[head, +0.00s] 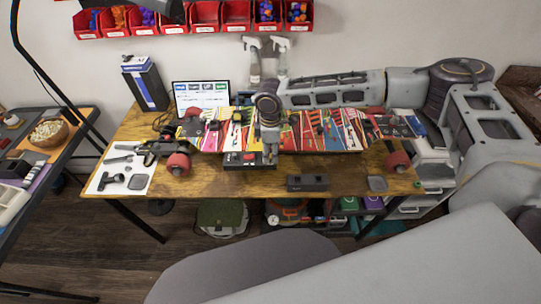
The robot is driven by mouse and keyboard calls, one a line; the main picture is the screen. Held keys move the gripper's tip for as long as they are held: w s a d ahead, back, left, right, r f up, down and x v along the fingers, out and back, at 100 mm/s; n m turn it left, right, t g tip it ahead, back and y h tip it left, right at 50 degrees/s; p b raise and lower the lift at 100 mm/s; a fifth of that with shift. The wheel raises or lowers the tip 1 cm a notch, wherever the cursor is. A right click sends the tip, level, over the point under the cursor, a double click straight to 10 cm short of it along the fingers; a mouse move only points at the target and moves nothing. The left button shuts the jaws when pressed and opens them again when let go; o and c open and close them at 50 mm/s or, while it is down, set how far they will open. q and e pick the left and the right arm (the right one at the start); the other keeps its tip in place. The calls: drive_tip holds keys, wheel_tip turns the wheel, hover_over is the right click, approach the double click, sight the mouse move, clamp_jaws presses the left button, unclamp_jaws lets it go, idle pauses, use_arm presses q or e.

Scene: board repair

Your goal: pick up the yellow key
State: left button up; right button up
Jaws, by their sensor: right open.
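My right gripper (269,157) points down over the middle of a colourful skateboard deck (323,130) on the wooden table. It is open, with its fingertips just above a small dark box with a red part (243,160) at the deck's near edge. I cannot make out a yellow key for certain: the deck's print has yellow streaks, and the gripper hides part of the middle. My left gripper is not in view.
Red wheels (178,165) stick out at the deck's ends. A white sheet with dark tools (124,172) lies at the left. A black box (307,183) and a grey square piece (377,184) lie near the front edge. Spray bottles (254,65) stand behind.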

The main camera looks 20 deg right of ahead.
drive_tip(key=shift+f, duration=0.75)
clamp_jaws()
drive_tip(key=shift+r, duration=0.15)
drive_tip(key=shift+r, duration=4.9)
